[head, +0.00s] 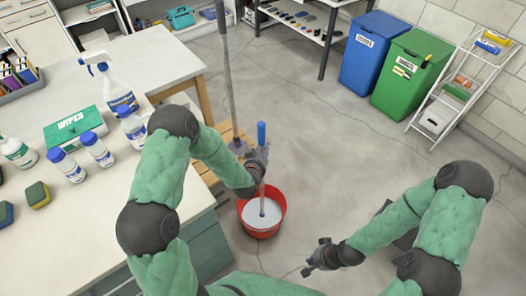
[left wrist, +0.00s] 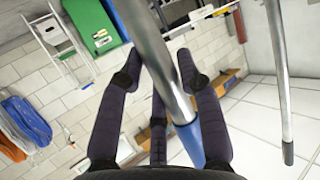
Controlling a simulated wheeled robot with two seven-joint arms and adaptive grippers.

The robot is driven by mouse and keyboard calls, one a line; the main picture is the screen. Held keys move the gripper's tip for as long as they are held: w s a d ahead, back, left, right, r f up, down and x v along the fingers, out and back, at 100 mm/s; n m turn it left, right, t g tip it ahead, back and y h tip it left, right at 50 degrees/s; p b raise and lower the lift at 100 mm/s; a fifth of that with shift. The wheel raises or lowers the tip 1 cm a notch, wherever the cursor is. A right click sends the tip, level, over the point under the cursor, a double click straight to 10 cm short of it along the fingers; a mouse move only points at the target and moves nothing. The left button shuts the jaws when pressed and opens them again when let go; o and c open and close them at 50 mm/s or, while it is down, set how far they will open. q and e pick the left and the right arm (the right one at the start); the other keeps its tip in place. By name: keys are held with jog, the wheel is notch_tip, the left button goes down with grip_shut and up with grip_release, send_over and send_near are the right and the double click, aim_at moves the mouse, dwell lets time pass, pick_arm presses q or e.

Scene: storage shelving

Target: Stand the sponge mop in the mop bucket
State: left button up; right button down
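The red mop bucket (head: 281,208) stands on the floor beside the table, with pale grey inside. A slim upright pole with a blue top (head: 261,133) runs down into it in the head view. I take it for the sponge mop; its sponge head cannot be made out. My left gripper (head: 252,150) is at this pole above the bucket. In the left wrist view its fingers bend in around the metal pole (left wrist: 152,45), whose blue grip lies near the palm. My right gripper (head: 314,256) is open and empty, right of the bucket.
Another long grey pole (head: 227,70) stands close to my left gripper. The white table (head: 100,190) on the left holds bottles and a wipes box (head: 75,126). Blue (head: 368,48) and green (head: 408,72) bins stand at the back. The middle floor is clear.

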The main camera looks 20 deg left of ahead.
pick_arm(q)
jog(key=shift+o, duration=1.4)
jog(key=shift+s, duration=0.1)
jog(key=v, duration=1.1)
jog(key=shift+s+r, duration=0.2)
jog(key=shift+s, duration=0.15)
jog(key=s+d+f+n+g+h+p, duration=0.1)
jog(key=s+d+f+g+h, duration=0.1)
jog(key=s+f+g, duration=0.4)
jog(key=s+d+f+n+g+h+p, duration=0.1)
jog(key=s+d+f+g+h, duration=0.1)
jog(key=s+d+f+g, duration=0.2)
jog(key=s+f+g, duration=0.3)
jog(key=s+f, duration=0.4)
jog(key=s, duration=0.3)
jog(key=shift+d+f+p, duration=0.15)
jog(key=shift+d+p, duration=0.25)
